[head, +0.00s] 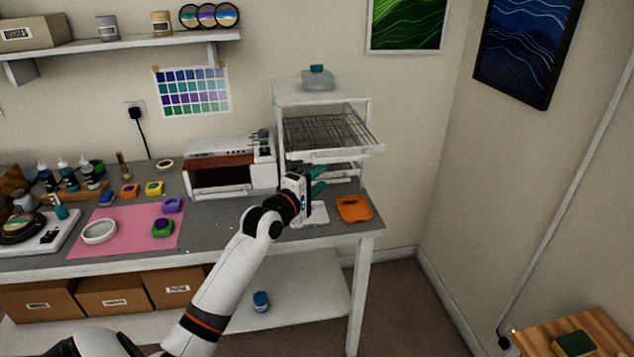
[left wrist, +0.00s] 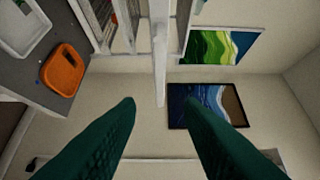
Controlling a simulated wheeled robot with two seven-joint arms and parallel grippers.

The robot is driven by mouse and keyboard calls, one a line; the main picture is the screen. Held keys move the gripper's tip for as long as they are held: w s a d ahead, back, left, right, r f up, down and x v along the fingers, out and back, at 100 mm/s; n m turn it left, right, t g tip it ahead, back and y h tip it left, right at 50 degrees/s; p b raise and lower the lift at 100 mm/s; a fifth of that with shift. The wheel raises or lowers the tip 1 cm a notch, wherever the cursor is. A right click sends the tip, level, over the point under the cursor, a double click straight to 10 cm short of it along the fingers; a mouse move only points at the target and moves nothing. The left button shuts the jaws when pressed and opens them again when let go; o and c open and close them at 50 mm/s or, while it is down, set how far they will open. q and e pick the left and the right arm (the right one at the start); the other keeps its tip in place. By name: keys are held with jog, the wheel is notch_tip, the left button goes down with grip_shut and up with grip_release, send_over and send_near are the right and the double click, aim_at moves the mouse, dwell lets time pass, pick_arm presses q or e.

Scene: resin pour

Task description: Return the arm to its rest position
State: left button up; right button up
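My left gripper (head: 318,180) has dark teal fingers and is held out over the right end of the workbench (head: 225,215), in front of the white rack (head: 362,108). In the left wrist view my left gripper (left wrist: 161,103) shows its two fingers spread apart with nothing between them. Its arm reaches in from the bottom left of the head view. The fingers point to the right, toward the wall with the blue wave picture (left wrist: 205,108). My right gripper is in neither view.
The rack has a wire shelf (head: 325,131) pulled out close to my gripper. An orange tray (head: 354,208) and a white tray (head: 316,220) lie below it. A small oven (head: 228,180) stands to the left. Space right of the bench is open above the floor.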

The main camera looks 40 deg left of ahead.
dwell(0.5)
pick_arm(q)
jog(key=s+d+f+m+g, duration=0.1)
jog(key=s+f+m+g, duration=0.1)
jog(key=f, duration=0.9)
jog(key=s+d+f+m+g+b, duration=0.1)
jog(key=s+f+m+g, duration=0.1)
jog(key=f, duration=0.9)
jog(key=s+d+f+m+g, duration=0.2)
jog(key=f, duration=0.9)
jog(key=s+d+f+m+g, duration=0.2)
jog(key=s+d+f+m, duration=0.1)
jog(key=s+f, duration=0.55)
jog(key=s+d+f+m+g, duration=0.3)
jog(key=s+f, duration=0.3)
jog(key=f, duration=0.5)
jog(key=s+d+f+m+g, duration=0.2)
jog(key=s+d+f+m, duration=0.1)
jog(key=s, duration=0.7)
jog(key=s+d+f+m+g+h+b, duration=0.1)
jog(key=s+d+f+m+g, duration=0.1)
jog(key=s+f, duration=0.4)
jog(key=s+d+f+m+g, duration=0.2)
jog(key=s+d+f+m, duration=0.2)
jog(key=s, duration=1.1)
jog(key=shift+d+f+h, duration=0.3)
jog(key=shift+d+f, duration=0.4)
jog(key=shift+d, duration=0.05)
